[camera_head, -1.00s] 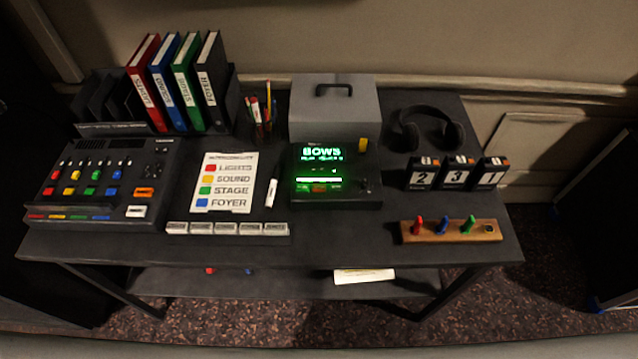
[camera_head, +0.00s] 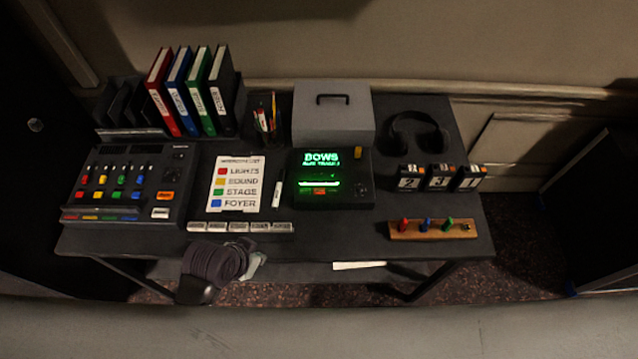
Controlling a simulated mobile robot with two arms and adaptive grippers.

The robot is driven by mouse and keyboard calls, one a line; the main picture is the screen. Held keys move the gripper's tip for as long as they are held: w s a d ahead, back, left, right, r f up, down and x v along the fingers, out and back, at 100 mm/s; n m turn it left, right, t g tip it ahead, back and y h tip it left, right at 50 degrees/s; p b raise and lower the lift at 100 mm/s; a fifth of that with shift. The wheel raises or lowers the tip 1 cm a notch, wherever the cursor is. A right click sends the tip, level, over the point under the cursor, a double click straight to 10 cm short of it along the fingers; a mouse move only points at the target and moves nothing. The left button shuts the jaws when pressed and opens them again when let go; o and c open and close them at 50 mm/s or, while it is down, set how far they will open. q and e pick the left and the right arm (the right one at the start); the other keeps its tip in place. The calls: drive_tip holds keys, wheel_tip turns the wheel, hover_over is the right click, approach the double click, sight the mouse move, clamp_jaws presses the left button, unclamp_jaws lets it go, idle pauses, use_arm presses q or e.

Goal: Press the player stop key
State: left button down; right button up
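The player (camera_head: 362,192) is a black box at the middle of the desk. Its lit green screen (camera_head: 322,166) reads "BOWS" above a smaller, blurred line. A row of small keys (camera_head: 320,191) lies along its front, with an orange one in the middle and greenish ones beside it. I cannot read their labels, so I cannot tell which is stop. Part of my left arm shows below the desk's front edge, left of the player, with a greyish gripper end (camera_head: 254,266). It is apart from the player; its fingers are unclear. My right gripper is not in view.
A mixer (camera_head: 181,160) and a colour-coded list (camera_head: 237,184) stand left of the player. A white label strip (camera_head: 240,227) lies along the front. A grey case (camera_head: 334,112) is behind; number blocks (camera_head: 439,178) and a wooden peg board (camera_head: 432,229) are right.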

use_arm(q)
drive_tip(key=w+d+r+m+t+h+p, duration=0.1)
drive_tip(key=w+d+r+m+h, duration=0.15)
drive_tip(key=w+d+m, duration=0.2)
drive_tip(key=w+d+r+m+h, duration=0.1)
drive_tip(key=w+d+r+m, duration=0.25)
drive_tip(key=w, duration=0.25)
wheel_tip(320, 180, up, 5)
drive_tip(key=m+h+p, duration=0.1)
drive_tip(key=m+h, duration=0.1)
drive_tip(key=m, duration=0.4)
hover_over(317, 192)
drive_tip(key=shift+r, duration=0.15)
wheel_tip(317, 192, down, 9)
drive_tip(key=b, duration=0.7)
drive_tip(key=shift+b, duration=0.3)
drive_tip(key=shift+r, duration=0.1)
